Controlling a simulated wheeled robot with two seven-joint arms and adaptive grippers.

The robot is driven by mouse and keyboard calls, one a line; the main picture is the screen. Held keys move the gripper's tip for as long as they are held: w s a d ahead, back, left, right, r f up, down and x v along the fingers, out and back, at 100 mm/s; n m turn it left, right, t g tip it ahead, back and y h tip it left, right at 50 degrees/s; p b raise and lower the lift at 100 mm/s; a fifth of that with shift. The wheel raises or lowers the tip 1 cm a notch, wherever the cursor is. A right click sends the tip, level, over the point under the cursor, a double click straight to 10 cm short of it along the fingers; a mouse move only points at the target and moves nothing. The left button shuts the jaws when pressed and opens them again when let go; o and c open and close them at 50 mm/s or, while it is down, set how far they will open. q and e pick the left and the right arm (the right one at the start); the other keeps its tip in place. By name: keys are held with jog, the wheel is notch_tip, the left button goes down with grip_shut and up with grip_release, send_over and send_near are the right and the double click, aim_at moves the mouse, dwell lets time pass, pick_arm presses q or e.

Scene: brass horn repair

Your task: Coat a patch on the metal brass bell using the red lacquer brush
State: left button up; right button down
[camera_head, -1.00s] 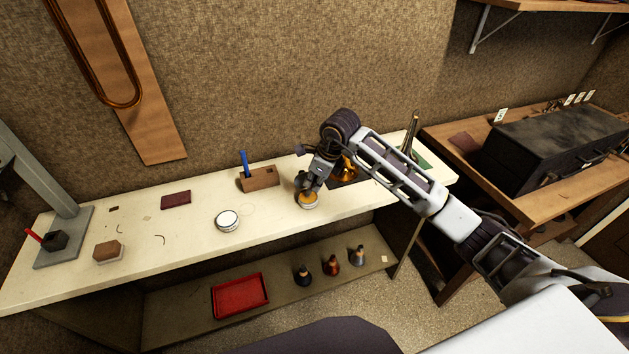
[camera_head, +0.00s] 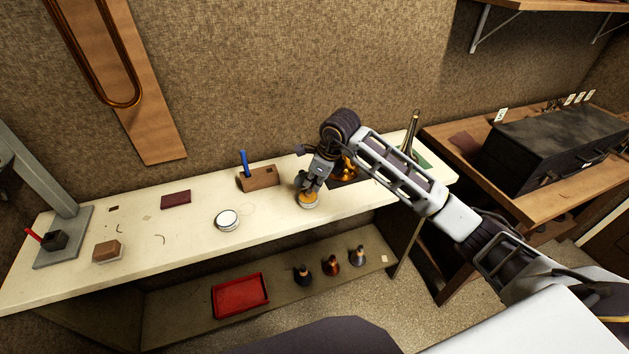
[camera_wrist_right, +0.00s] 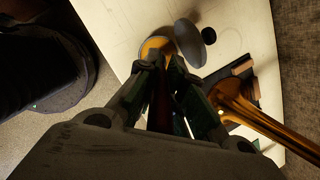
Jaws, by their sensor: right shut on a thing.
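My right gripper (camera_head: 306,188) is over an open tin with amber contents (camera_head: 308,200) on the bench. In the right wrist view its fingers are closed around a slim dark reddish handle (camera_wrist_right: 161,105), which looks like the lacquer brush. Its tip is hidden, so I cannot tell whether it touches the amber contents (camera_wrist_right: 155,46). The shiny brass bell (camera_head: 347,168) lies on a dark mat just right of the gripper, partly behind my arm. It also shows in the right wrist view (camera_wrist_right: 232,98). My left gripper is not in view.
A wooden holder (camera_head: 262,179) with a blue handle stands behind left of the gripper. A silver tin (camera_head: 227,219) and a brown block (camera_head: 107,251) are farther left. A red tray (camera_head: 240,295) is on the shelf below. The bench centre-left is mostly clear.

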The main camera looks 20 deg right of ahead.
jog(key=shift+r+p, duration=1.55)
jog(key=shift+r, duration=1.9)
